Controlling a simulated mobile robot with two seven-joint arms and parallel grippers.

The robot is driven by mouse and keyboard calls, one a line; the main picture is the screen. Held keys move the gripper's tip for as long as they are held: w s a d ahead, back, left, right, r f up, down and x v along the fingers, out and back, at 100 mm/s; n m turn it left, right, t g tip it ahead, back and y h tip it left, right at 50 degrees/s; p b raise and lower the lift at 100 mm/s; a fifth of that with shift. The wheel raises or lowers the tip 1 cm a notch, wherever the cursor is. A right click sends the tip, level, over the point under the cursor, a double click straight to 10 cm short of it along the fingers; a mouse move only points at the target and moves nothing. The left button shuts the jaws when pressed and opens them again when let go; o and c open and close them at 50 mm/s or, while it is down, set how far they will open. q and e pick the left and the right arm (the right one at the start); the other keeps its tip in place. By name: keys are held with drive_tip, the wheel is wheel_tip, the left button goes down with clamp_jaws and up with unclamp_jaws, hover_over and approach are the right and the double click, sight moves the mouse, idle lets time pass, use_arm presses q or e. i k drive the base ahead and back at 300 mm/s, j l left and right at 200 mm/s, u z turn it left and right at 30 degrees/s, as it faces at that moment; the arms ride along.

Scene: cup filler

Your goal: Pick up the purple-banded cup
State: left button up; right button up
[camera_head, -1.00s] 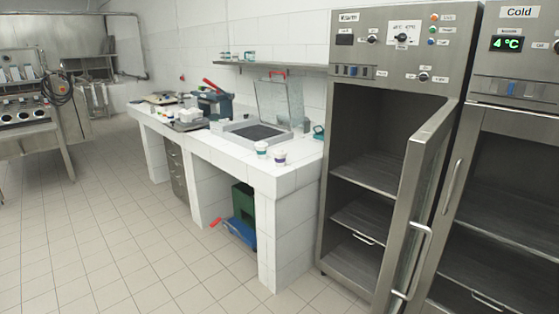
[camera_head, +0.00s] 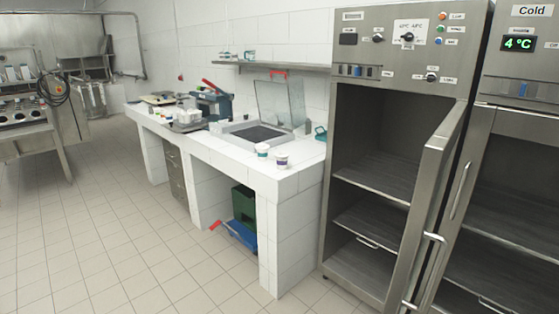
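The purple-banded cup (camera_head: 281,161) stands upright on the white tiled counter (camera_head: 290,181), near its right front end. A second cup with a teal or green band (camera_head: 262,151) stands just left of it, apart from it. Both look white with a coloured band and are small at this distance. Neither of my grippers shows in the head view.
A steel cabinet (camera_head: 347,125) with its door (camera_head: 437,185) swung open stands right of the counter. A cabinet marked Cold (camera_head: 525,90) is beside it. A blue crate (camera_head: 243,234) sits under the counter. The tiled floor (camera_head: 120,240) in front is clear.

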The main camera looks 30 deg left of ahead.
sight(281, 163)
drive_tip(key=i+j, duration=0.2)
drive_tip(key=j, duration=0.2)
drive_tip(key=i+j, duration=0.2)
drive_tip(key=j, duration=0.25)
drive_tip(key=i+j, duration=0.2)
drive_tip(key=j, duration=0.2)
drive_tip(key=i+j, duration=0.25)
drive_tip(key=j, duration=0.15)
drive_tip(key=i+j, duration=0.2)
drive_tip(key=j, duration=0.25)
drive_tip(key=i+j, duration=0.2)
drive_tip(key=j, duration=0.2)
drive_tip(key=i+j, duration=0.2)
drive_tip(key=j, duration=0.2)
drive_tip(key=i+j, duration=0.2)
drive_tip(key=j, duration=0.25)
